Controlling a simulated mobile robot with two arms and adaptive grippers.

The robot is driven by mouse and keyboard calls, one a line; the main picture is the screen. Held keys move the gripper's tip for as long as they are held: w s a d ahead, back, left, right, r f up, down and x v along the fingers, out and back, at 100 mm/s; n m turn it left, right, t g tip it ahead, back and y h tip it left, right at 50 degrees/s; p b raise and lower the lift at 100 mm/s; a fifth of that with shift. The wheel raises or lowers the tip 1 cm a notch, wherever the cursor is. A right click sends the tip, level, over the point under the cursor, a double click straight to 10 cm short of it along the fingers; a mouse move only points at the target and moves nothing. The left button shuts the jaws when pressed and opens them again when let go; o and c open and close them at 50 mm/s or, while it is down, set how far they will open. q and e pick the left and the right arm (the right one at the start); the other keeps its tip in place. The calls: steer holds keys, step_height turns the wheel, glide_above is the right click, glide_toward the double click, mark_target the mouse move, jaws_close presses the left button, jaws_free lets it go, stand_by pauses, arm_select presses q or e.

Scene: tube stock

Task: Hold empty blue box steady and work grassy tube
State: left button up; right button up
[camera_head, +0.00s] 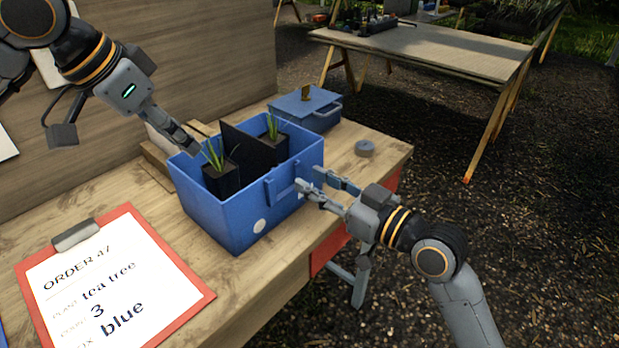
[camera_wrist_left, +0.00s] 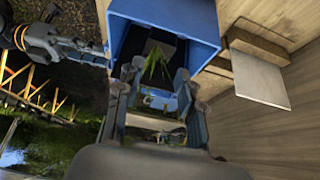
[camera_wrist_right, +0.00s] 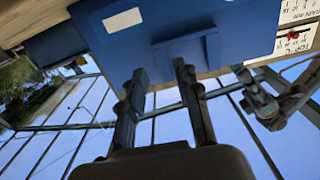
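A blue open box (camera_head: 235,215) stands on the wooden bench with a dark divider (camera_head: 250,145) inside. A black tube with grassy leaves (camera_head: 221,181) stands in its near-left part, and another grassy plant (camera_head: 272,128) shows beyond the divider. The box is not empty. My left gripper (camera_head: 197,149) is at the box's left rim beside the near tube. In the left wrist view its fingers are apart, with grassy leaves (camera_wrist_left: 156,68) showing between and beyond them. My right gripper (camera_head: 309,180) is open at the box's right wall, near its protruding handle (camera_wrist_right: 187,50); contact is unclear.
A red clipboard (camera_head: 190,283) with an order sheet lies in front. Wooden pieces (camera_head: 155,165) lie left of the box. Another table (camera_head: 440,50) stands farther back.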

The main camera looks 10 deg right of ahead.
steer(key=shift+x, duration=1)
